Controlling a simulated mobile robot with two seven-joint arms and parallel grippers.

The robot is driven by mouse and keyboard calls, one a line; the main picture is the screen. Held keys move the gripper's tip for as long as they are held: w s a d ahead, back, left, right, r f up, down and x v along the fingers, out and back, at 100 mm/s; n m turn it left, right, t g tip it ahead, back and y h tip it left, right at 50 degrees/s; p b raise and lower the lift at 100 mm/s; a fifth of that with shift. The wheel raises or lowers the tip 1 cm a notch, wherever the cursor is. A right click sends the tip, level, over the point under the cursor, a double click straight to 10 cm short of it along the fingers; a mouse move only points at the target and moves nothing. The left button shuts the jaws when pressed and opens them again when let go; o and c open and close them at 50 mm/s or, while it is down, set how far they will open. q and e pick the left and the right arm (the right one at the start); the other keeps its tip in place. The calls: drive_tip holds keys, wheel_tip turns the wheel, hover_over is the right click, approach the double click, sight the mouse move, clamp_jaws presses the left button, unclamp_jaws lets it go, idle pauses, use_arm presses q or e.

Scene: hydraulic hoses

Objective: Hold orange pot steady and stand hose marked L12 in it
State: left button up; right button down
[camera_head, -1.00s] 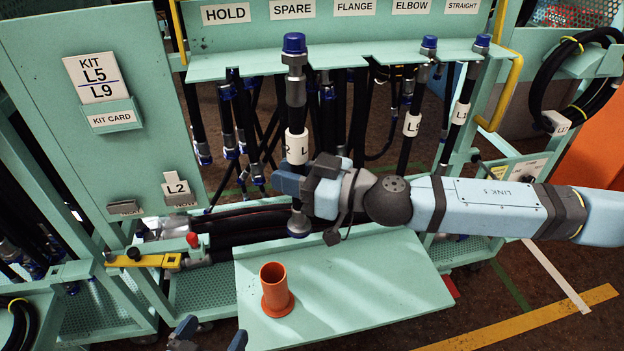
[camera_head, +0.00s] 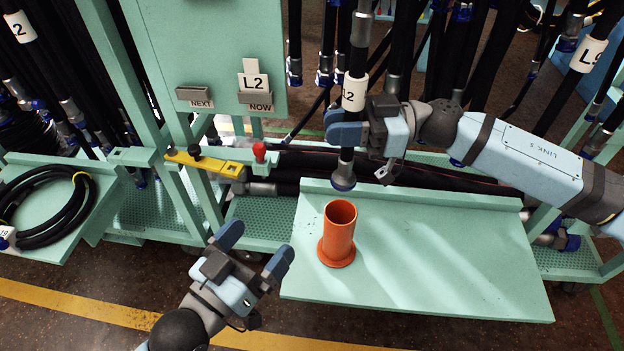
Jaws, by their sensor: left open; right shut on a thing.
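The orange pot (camera_head: 338,240) stands upright on the green shelf (camera_head: 440,265), its open top facing up. A black hose (camera_head: 361,58) hangs upright with a white label (camera_head: 354,92) on which "12" is readable; the rest of the label is turned away. My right gripper (camera_head: 346,130) is shut on this hose below the label. The hose's lower metal end with a blue rim (camera_head: 343,178) appears just above the pot's mouth in the picture, outside it. My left gripper (camera_head: 255,249) is open and empty, to the left of the pot and apart from it.
Other hoses hang behind, one with a partly cut-off label (camera_head: 588,55). A card marked L2 (camera_head: 254,82) sits on the green panel. The shelf right of the pot is clear.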

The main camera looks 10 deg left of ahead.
use_arm(q)
drive_tip(key=w+a+f+m+y, duration=0.1)
drive_tip(key=w+a+f+m, duration=0.25)
drive_tip(key=f+m, duration=0.4)
drive_tip(key=m+g+h, duration=0.6)
drive_tip(key=m+h, duration=0.1)
drive_tip(key=m, duration=2.7)
approach(339, 235)
drive_tip(key=f, duration=0.1)
drive_tip(key=w+a+f, duration=0.1)
drive_tip(key=f, duration=0.1)
drive_tip(key=w+a+f, duration=0.1)
drive_tip(key=shift+w+a+f, duration=0.1)
drive_tip(key=shift+w+f, duration=0.1)
drive_tip(key=shift+w, duration=0.05)
drive_tip(key=shift+f+m, duration=0.3)
drive_tip(key=shift+m, duration=0.25)
drive_tip(key=shift+d+f+m, duration=0.15)
drive_tip(key=shift+d+m, duration=0.15)
drive_tip(key=shift+m, duration=0.2)
drive_tip(key=shift+w+d, duration=0.15)
drive_tip(key=shift+d, duration=0.05)
drive_tip(key=x, duration=1.1)
drive_tip(key=shift+d+f, duration=0.1)
drive_tip(key=shift+d, duration=0.2)
